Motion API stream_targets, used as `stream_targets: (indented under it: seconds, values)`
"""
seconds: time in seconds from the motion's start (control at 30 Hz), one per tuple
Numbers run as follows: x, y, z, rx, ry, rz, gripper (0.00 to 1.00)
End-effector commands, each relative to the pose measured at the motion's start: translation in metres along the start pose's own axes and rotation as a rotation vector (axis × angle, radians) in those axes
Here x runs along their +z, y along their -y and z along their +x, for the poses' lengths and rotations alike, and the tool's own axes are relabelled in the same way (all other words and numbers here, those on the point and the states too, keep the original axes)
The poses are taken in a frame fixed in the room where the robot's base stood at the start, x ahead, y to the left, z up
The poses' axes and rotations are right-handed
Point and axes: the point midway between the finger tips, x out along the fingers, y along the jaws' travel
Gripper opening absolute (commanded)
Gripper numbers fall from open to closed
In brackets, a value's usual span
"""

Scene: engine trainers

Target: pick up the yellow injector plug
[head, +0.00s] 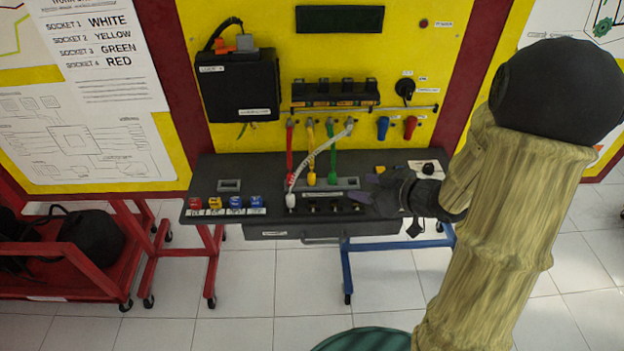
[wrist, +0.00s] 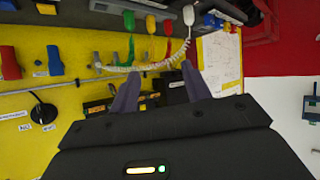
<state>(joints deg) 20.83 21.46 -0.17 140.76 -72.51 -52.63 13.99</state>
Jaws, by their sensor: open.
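The yellow injector plug (head: 311,179) hangs at the lower end of a yellow cord, at the back of the dark bench shelf, between a red cord and a green plug (head: 332,178). In the wrist view the yellow plug (wrist: 150,23) is near the top, beyond the fingertips. A white plug (head: 291,200) on a coiled white cable stands in front and to the left. My gripper (head: 360,188) is open and empty over the shelf, to the right of the yellow plug and apart from it. Its two purple-grey fingers (wrist: 160,70) show in the wrist view.
The coiled white cable (head: 322,155) crosses in front of the coloured cords. Blue (head: 383,127) and red (head: 410,126) connectors hang on the yellow panel at right. Small coloured blocks (head: 235,203) line the shelf's left. A black box (head: 238,86) is mounted upper left.

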Motion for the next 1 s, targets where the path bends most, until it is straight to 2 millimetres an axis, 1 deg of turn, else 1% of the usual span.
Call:
stream_targets:
  seconds: [0.1,0.2,0.27,0.33,0.37,0.47,0.6,0.7,0.73,0.83,1.0]
  values:
    - [0.004,-0.016,-0.003,0.158,0.129,0.030,0.48]
    - [0.012,-0.024,-0.013,0.281,0.249,0.092,0.48]
    - [0.018,-0.023,-0.021,0.342,0.322,0.142,0.48]
    - [0.026,-0.018,-0.032,0.397,0.405,0.211,0.48]
    - [0.029,-0.014,-0.037,0.415,0.441,0.241,0.48]
    - [0.039,0.007,-0.054,0.453,0.556,0.360,0.48]
    - [0.049,0.049,-0.073,0.444,0.696,0.533,0.48]
    - [0.051,0.074,-0.082,0.416,0.761,0.621,0.48]
    - [0.052,0.080,-0.083,0.408,0.774,0.639,0.48]
    - [0.053,0.090,-0.086,0.393,0.798,0.674,0.48]
    - [0.053,0.091,-0.086,0.391,0.801,0.678,0.48]
